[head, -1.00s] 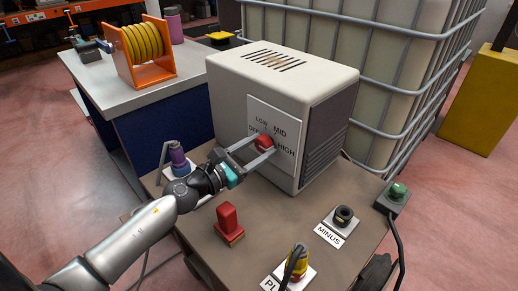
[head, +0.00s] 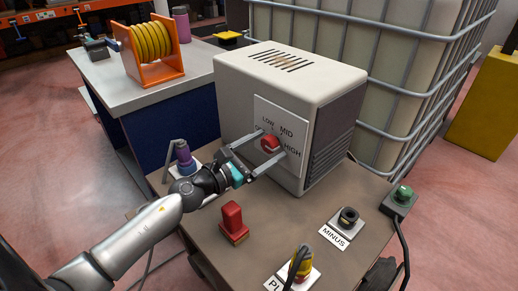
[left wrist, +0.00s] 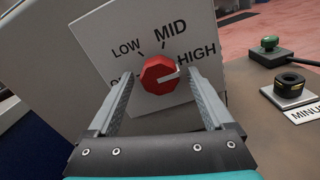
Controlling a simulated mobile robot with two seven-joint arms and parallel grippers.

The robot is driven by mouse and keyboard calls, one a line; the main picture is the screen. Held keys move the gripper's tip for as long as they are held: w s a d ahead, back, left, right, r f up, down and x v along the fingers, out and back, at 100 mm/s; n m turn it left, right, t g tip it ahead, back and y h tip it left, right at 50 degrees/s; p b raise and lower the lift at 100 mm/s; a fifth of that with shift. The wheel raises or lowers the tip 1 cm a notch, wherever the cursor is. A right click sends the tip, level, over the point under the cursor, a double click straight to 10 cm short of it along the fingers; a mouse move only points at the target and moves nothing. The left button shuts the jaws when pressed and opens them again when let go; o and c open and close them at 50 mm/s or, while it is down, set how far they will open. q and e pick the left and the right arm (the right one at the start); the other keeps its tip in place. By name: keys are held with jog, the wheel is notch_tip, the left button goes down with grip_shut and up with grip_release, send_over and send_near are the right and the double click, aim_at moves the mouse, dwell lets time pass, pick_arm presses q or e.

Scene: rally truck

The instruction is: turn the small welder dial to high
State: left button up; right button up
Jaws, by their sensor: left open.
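The small welder (head: 285,115) is a cream and grey box on the brown bench top. Its red dial (head: 270,144) sits on a white face plate marked LOW, MID and HIGH. A fourth label at the left is partly hidden by a finger. In the left wrist view the dial (left wrist: 158,74) is a red knob whose white mark points right, toward HIGH. My left gripper (head: 267,143) is open, with one finger on each side of the dial. In the wrist view a gap shows between the dial and both fingers. My right gripper is not in view.
A red block (head: 232,222) stands on the bench in front of the welder. A MINUS socket (head: 347,216), a yellow and red plug (head: 300,262) and a green button box (head: 399,199) are to the right. A caged tank (head: 400,75) stands behind.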

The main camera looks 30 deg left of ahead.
pick_arm(q)
jog(key=shift+s+a+f, duration=0.1)
jog(key=shift+s+a, duration=0.05)
jog(key=shift+s, duration=0.3)
jog(key=b+v, duration=0.1)
jog(key=v, duration=1.3)
jog(key=shift+b, duration=0.35)
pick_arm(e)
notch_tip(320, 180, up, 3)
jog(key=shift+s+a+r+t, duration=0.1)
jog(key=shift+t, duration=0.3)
pick_arm(q)
jog(key=shift+s, duration=0.15)
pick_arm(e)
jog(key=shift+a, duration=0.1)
pick_arm(q)
jog(key=shift+a, duration=0.1)
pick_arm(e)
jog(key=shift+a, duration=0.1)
